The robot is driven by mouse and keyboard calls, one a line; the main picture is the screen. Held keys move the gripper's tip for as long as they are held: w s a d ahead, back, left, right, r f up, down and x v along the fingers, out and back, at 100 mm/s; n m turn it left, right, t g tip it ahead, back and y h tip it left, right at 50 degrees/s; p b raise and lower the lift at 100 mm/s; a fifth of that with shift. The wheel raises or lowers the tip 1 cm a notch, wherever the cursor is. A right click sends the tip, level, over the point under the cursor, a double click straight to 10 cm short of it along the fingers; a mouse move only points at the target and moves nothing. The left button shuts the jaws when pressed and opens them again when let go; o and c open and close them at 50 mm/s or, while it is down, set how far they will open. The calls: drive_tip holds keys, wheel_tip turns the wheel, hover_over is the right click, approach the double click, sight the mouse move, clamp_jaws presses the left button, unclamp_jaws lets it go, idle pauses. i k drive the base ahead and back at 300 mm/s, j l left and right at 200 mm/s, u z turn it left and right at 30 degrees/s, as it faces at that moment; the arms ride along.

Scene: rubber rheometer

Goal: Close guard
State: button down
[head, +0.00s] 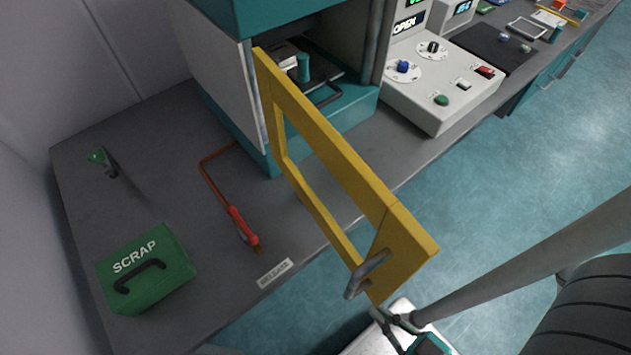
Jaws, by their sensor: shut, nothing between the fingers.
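The guard (330,153) is a yellow rectangular frame with a large opening. It stands swung out from the teal press (228,120), hinged at the left of the press opening, with its free end out past the bench's front edge. A grey bar handle (367,274) is on the free end. The press chamber behind it shows uncovered. My gripper (376,313) is at the bottom edge, just below the guard's free end. Its dark fingers are shut and empty, close to the guard's lower corner; I cannot tell whether they touch it. Its body is cut off by the frame.
A green SCRAP box (172,280), a red-handled tool (242,226) and a green-tipped item (100,158) are on the bench left of the guard. A control panel (425,98) with knobs and buttons stands right of the press. Floor (480,220) is clear in front.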

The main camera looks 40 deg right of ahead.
sight(400, 247)
drive_tip(key=k+l+u, duration=0.1)
drive_tip(key=l+u, duration=0.35)
drive_tip(key=k+l+u, duration=0.15)
drive_tip(key=u, duration=0.3)
drive_tip(key=k+l+u, duration=0.2)
drive_tip(key=u, duration=0.25)
drive_tip(key=k+l+u, duration=0.25)
drive_tip(key=u, duration=0.2)
drive_tip(key=k+l+u, duration=0.15)
drive_tip(key=u, duration=0.3)
drive_tip(key=k+j, duration=0.05)
drive_tip(key=k, duration=0.05)
